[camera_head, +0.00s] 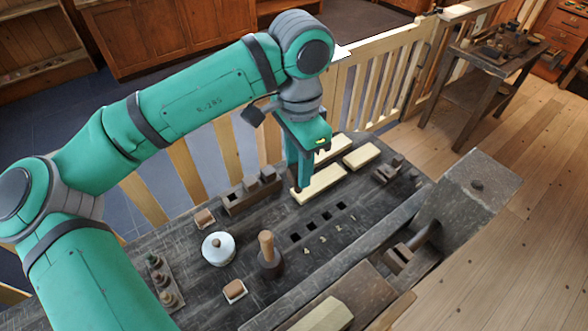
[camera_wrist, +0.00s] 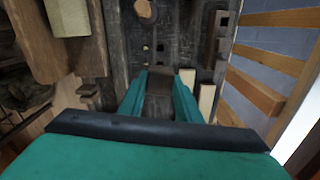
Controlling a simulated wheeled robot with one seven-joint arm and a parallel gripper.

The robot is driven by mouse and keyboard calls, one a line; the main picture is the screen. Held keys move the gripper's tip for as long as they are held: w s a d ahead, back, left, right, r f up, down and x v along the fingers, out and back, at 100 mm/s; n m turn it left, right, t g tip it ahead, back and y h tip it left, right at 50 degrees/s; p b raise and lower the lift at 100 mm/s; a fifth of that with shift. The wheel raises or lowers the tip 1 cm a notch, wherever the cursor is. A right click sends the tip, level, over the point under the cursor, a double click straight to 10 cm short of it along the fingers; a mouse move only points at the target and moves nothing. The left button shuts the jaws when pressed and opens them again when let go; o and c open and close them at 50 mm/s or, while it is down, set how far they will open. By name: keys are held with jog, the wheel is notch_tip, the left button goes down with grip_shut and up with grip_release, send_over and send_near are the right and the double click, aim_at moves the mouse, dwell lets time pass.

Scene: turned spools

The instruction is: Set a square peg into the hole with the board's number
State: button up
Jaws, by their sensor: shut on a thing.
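My gripper (camera_head: 297,186) points down over the bench, behind the row of holes in the head view. It is shut on a dark brown square peg (camera_wrist: 158,103), whose end shows between the fingers in the wrist view. The peg is above the bench; its lower end is hard to make out. Several dark square holes (camera_head: 311,227) run in a row in the bench top, with small pale numbers (camera_head: 322,240) beside them. They look empty. A dark wooden rack (camera_head: 237,207) left of the gripper has blocky brown pieces on top. I cannot make out any separate board with a number.
Pale wooden blocks (camera_head: 319,184) lie beside and behind the gripper. A heavy vise (camera_head: 460,190) is at the right.

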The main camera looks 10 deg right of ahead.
jog(key=shift+w+d+f+m, duration=0.35)
jog(key=shift+d+f+m, duration=0.45)
jog(key=shift+f+m, duration=2.75)
jog(key=shift+w+d+f+m, duration=0.35)
jog(key=shift+d+f+m, duration=1.05)
jog(key=shift+f, duration=3.75)
jog(key=shift+w+d+f+m, duration=0.25)
jog(key=shift+w+f+m, duration=0.1)
jog(key=shift+f+m, duration=3.45)
jog(key=shift+f+n, duration=0.55)
jog(key=shift+a, duration=0.1)
jog(key=shift+s+d, duration=0.1)
jog(key=shift+d, duration=0.1)
jog(key=shift+a+f, duration=0.2)
jog(key=shift+a, duration=0.05)
